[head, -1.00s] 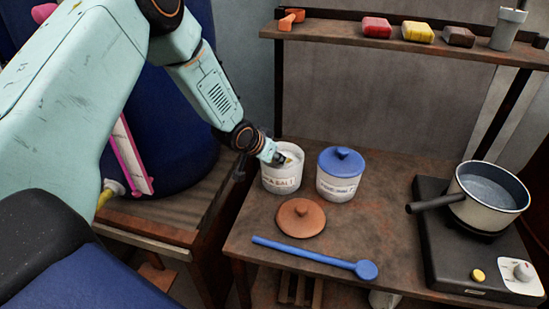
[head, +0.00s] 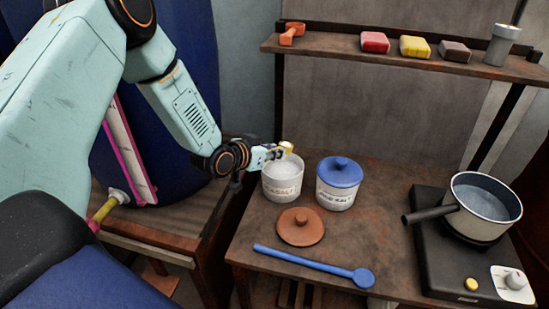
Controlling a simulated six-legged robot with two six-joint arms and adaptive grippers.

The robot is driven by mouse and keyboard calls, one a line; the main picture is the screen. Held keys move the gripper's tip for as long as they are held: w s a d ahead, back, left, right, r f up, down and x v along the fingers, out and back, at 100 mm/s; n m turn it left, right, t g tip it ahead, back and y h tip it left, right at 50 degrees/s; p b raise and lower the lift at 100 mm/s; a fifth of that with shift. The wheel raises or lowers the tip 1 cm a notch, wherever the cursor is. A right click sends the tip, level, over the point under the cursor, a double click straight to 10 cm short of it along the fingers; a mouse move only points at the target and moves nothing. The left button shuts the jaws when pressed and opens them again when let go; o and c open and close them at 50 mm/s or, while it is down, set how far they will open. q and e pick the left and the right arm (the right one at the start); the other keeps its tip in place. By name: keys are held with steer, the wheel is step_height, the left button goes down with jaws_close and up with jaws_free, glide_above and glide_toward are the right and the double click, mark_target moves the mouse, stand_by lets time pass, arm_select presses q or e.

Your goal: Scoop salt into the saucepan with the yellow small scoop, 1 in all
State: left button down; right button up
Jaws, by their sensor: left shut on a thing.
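My left gripper (head: 274,153) is shut on the yellow small scoop (head: 288,146), just above the mouth of an open white jar (head: 282,189). The scoop shows only as a small yellow bit with something pale at it; its load is hard to make out. The open jar holds white salt and has a label too small to read surely. The cream saucepan (head: 466,220), with a dark handle pointing left and greyish liquid inside, stands on the black hob at the right. My right gripper is not in view.
A white jar with a blue lid (head: 339,172) stands right of the open jar. A terracotta lid (head: 300,229) and a long blue spoon (head: 305,263) lie in front. The black hob (head: 430,255) has a yellow button and a knob. A shelf (head: 400,56) with small items runs behind.

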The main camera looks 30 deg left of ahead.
arm_select(q)
steer(key=shift+s+r+t, duration=0.1)
steer(key=shift+r+t, duration=0.1)
steer(key=shift+t, duration=0.1)
steer(key=shift+r+t, duration=0.4)
steer(key=shift+r, duration=0.25)
steer(key=shift+r+t+b, duration=0.4)
steer(key=shift+r+t, duration=0.2)
steer(key=shift+r, duration=0.3)
steer(key=shift+s, duration=0.1)
steer(key=shift+f, duration=0.1)
